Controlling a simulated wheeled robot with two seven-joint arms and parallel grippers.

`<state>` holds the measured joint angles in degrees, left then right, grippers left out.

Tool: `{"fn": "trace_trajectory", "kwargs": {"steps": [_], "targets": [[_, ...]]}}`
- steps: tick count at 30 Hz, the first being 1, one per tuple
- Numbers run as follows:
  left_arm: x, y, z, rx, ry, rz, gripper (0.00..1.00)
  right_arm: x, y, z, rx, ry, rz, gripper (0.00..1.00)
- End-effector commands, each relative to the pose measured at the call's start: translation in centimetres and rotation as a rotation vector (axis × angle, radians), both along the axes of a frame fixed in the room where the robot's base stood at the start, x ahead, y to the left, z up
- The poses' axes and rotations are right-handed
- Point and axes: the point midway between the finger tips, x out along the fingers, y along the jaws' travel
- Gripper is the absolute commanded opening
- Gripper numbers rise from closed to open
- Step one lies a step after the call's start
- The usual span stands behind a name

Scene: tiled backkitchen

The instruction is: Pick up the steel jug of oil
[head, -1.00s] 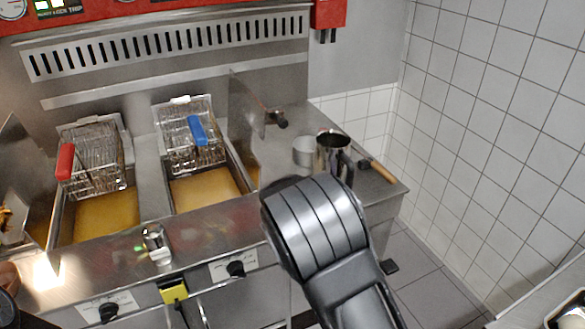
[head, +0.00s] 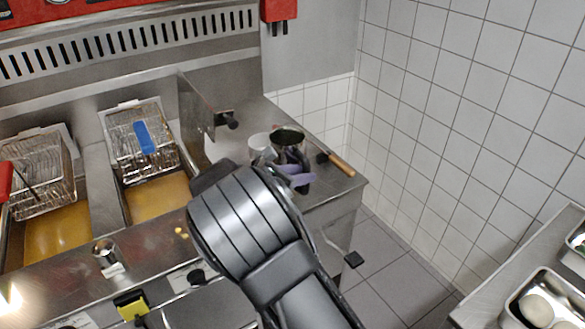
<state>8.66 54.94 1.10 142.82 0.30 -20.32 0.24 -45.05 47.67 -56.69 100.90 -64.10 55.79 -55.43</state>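The steel jug (head: 288,138) stands upright on the steel counter to the right of the fryers, its dark open mouth facing up. My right arm reaches in from the bottom and covers the jug's lower part. The pale purple fingers of my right gripper (head: 296,176) show just in front of the jug, by its dark handle. The wrist hides much of the gripper, so I cannot tell whether it is open or closed, or whether it touches the handle. My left gripper is out of view.
A white container (head: 260,145) stands close to the jug's left. A wooden-handled tool (head: 340,162) lies to its right near the counter edge. A steel divider (head: 198,112) and fryer baskets (head: 140,140) over oil are at left. A tiled wall rises at right.

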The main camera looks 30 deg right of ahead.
Motion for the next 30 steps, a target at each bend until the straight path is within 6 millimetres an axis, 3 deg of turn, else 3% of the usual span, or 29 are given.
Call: {"fn": "trace_trajectory", "kwargs": {"steps": [10, 21, 30], "targets": [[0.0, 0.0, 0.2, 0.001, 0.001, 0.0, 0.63, 0.1, -0.5, -0.1, -0.001, 0.001, -0.001, 0.31], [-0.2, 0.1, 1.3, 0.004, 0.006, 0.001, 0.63, 0.8, -4.6, -2.0, -0.001, 0.002, 0.001, 0.31], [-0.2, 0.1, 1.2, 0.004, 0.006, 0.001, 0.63, 0.8, -4.7, -2.1, 0.0, 0.001, 0.001, 0.31]]}}
